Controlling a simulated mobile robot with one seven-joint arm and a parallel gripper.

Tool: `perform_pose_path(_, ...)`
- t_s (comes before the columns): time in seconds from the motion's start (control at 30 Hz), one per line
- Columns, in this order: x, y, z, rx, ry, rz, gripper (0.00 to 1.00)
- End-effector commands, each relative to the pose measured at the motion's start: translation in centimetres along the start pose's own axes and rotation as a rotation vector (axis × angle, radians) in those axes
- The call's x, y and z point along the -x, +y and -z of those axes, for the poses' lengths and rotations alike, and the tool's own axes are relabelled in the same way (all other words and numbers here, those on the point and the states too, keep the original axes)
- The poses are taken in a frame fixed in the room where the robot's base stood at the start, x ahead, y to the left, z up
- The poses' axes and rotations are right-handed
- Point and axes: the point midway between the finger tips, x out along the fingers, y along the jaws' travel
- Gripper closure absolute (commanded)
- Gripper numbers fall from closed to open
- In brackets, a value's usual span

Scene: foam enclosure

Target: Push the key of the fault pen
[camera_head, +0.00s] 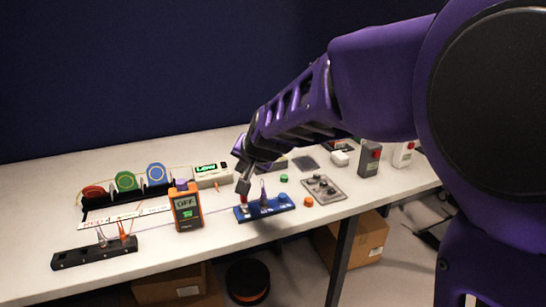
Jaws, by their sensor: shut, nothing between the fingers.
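My gripper (243,187) is at the end of my purple arm, pointing down with its fingers together. It is above the left end of a blue block (264,210) on the white table. A small red part (245,201) shows just below the fingertips; I cannot tell whether they touch it. A grey upright piece (263,192) and a blue round piece (282,197) are on the same block. No part is clearly readable as the fault pen or its key; the gripper hides some of the block's left end.
An orange meter reading OFF (187,207) stands left of the block. Red, green (126,181) and blue reels stand behind it. A black strip (95,253) lies front left. A grey plate (323,188), an orange knob (308,201) and a green knob (283,178) are to the right.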

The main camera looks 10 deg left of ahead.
Motion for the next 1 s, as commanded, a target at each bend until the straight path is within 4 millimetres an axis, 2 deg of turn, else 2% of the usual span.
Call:
perform_pose_path(0.17, 0.9, -0.6, 0.7, 0.000, 0.001, 0.000, 1.00)
perform_pose_path(0.57, 1.0, -0.8, 0.8, 0.000, 0.001, 0.001, 1.00)
perform_pose_path(1.0, 4.0, -2.9, 3.0, 0.000, 0.001, 0.001, 1.00)
